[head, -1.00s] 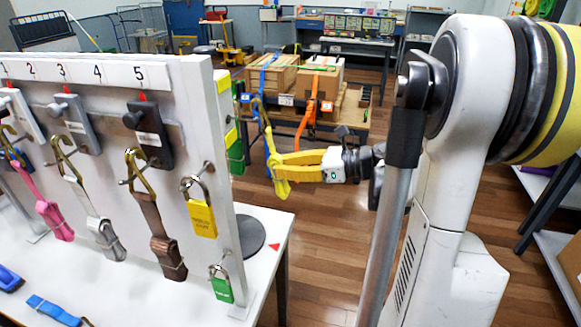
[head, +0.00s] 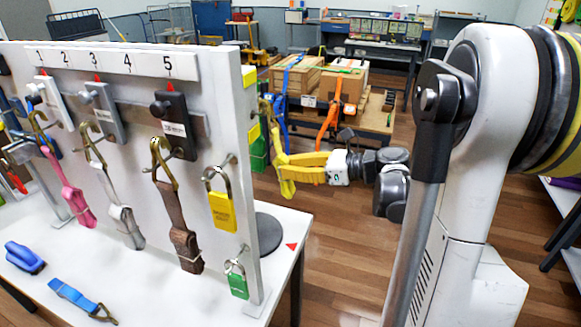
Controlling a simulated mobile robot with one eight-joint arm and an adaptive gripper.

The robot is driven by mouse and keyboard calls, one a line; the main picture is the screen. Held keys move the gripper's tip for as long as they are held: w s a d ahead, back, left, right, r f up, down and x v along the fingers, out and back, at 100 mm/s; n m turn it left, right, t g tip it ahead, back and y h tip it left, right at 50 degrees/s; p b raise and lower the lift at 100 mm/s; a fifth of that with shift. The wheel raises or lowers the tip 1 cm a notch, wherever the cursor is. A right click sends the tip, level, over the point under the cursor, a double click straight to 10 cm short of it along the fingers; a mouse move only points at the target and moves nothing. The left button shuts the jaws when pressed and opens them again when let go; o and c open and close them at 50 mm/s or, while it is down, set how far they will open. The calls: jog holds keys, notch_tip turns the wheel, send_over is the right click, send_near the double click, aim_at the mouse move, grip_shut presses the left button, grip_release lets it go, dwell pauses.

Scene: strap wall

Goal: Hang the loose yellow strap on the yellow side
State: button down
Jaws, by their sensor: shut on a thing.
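My gripper (head: 284,166), with yellow fingers, is to the right of the white board (head: 235,130), near its right end. It is shut on a yellow strap (head: 287,188), whose lower end hangs below the fingers. A brass-coloured hook (head: 269,110) shows above the fingertips, close to the board's edge. A yellow patch (head: 250,76) and a lower yellow piece (head: 254,134) show at the board's far side, mostly hidden by the board. I cannot tell whether the hook touches anything there.
The board's near face carries pink (head: 72,195), grey (head: 128,225) and brown straps (head: 182,240), a yellow padlock (head: 221,212) and a green padlock (head: 238,285). A blue strap (head: 75,296) lies on the white table (head: 170,300). Strapped crates (head: 340,85) stand behind. Floor right of the table is clear.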

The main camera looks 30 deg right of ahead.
dwell(0.4)
jog(key=c, duration=1.3)
grip_release()
jog(key=v, duration=1.2)
